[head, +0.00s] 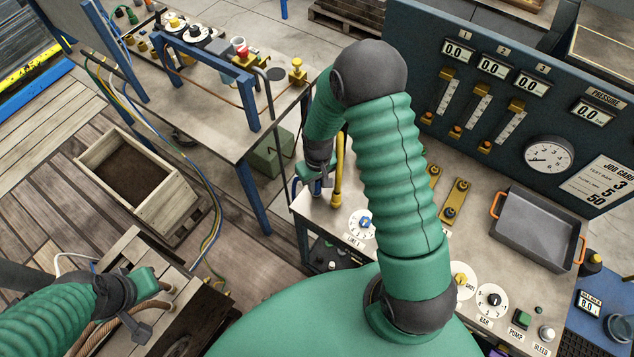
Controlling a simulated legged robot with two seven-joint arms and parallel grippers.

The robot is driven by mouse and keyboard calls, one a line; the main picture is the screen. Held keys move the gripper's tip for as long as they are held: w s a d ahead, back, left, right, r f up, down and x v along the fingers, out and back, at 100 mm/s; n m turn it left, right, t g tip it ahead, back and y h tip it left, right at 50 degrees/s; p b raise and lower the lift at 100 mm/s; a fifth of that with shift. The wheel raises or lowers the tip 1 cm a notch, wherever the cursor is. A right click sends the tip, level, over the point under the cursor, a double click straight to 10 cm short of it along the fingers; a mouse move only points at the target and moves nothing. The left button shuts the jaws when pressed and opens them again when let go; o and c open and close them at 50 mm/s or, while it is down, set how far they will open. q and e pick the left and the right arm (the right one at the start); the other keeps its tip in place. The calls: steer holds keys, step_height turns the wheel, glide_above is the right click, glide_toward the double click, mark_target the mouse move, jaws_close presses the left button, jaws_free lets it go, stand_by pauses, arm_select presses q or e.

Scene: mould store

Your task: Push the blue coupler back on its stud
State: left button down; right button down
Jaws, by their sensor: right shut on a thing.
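My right gripper (312,184), on the green arm across the middle, is at the left end of the grey bench. It is shut on a small blue piece (295,187), which looks like the blue coupler; the fingers and wrist cover much of it. The stud cannot be made out, so I cannot tell whether the coupler touches it. My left gripper (148,303) is at the lower left, above a wooden crate with a coiled hose. Its fingers are spread apart with nothing visible between them.
A yellow upright bar (338,170) stands close right of my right gripper. A dial with a blue knob (365,222) lies just in front. A grey tray (537,229) with orange handles sits on the bench at right. An open wooden box (178,222) stands on the floor at left.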

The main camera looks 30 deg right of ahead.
steer(key=shift+f, duration=0.1)
stand_by(0.3)
steer(key=c, duration=1.1)
jaws_free()
step_height(320, 180, up, 17)
steer(key=b, duration=0.1)
steer(key=shift+f, duration=0.15)
steer(key=shift+s, duration=0.1)
steer(key=s+a+f+t+b, duration=0.2)
steer(key=s+a+f, duration=0.1)
steer(key=s+a, duration=0.5)
steer(key=shift+s+f+n, duration=0.3)
steer(key=shift+s+n, duration=0.1)
steer(key=shift+s, duration=0.15)
